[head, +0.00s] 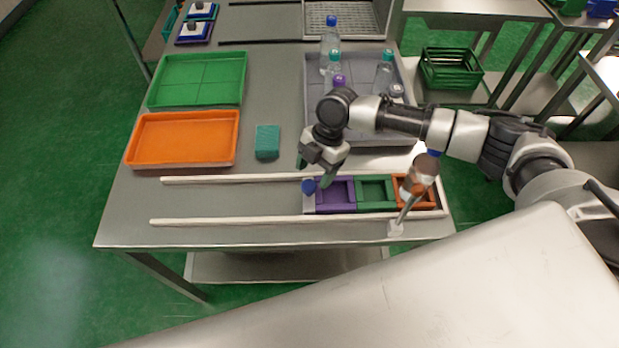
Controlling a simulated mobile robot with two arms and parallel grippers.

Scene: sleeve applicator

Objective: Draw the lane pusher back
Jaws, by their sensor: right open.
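The lane (220,219) is a pair of pale rails running left to right along the table's front. The lane pusher (308,203) is a pale block with a blue knob (308,186), standing against the left end of a row of frames. Purple (336,195), green (376,193) and orange (421,201) frames sit in the lane to its right. My right gripper (315,173) is open, pointing down just above and beside the blue knob. I cannot tell whether its fingers touch the knob. My left gripper is out of view.
The lane left of the pusher is clear. A teal block (267,141), orange tray (184,161) and green tray (197,101) lie behind the lane. A grey tray (312,70) holds several bottles.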

